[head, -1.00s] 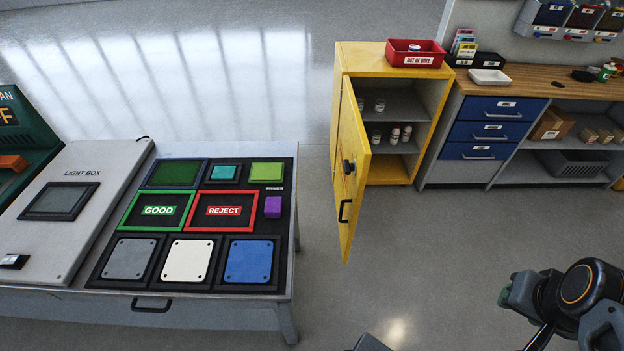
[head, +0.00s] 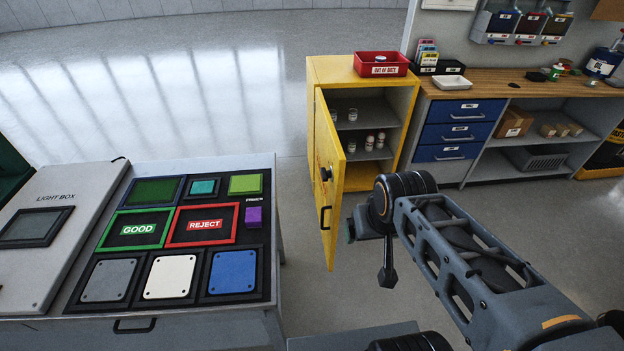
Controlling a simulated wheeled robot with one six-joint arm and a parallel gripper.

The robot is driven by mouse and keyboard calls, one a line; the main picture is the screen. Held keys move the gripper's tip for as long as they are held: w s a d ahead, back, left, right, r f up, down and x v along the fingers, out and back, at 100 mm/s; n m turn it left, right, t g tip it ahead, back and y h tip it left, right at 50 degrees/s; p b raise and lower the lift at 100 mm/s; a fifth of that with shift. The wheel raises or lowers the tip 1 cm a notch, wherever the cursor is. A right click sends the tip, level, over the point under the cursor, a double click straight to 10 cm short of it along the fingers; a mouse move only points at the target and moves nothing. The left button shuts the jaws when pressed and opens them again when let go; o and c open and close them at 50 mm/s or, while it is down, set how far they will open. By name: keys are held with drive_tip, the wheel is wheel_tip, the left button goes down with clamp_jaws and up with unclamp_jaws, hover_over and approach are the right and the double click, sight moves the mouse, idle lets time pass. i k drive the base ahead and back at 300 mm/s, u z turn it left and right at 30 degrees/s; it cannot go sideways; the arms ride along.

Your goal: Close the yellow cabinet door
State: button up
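The yellow cabinet (head: 352,70) stands on the floor beyond the workbench. Its yellow door (head: 324,195) is hinged on the left and stands wide open, swung out toward me. The door carries a black knob (head: 326,174) and, lower down, a black handle (head: 325,218). Small vials show on the grey shelves inside. My gripper (head: 388,274) is at the end of my arm, to the right of the door and apart from it in the picture. It points downward, and its fingers are too dark and small to tell whether they are open or shut.
A red bin (head: 381,64) sits on top of the cabinet. A wooden-topped bench with blue drawers (head: 450,132) stands right beside it. A table with colored pads and a light box (head: 65,205) fills the left. Grey floor is clear between this table and the door.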

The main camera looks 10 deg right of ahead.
sight(330, 154)
drive_tip(key=i, duration=0.7)
drive_tip(key=k, duration=0.85)
drive_tip(key=z, duration=1.15)
drive_tip(key=i, duration=1.45)
drive_tip(key=u, duration=3.6)
drive_tip(key=i, duration=0.5)
drive_tip(key=z, duration=0.05)
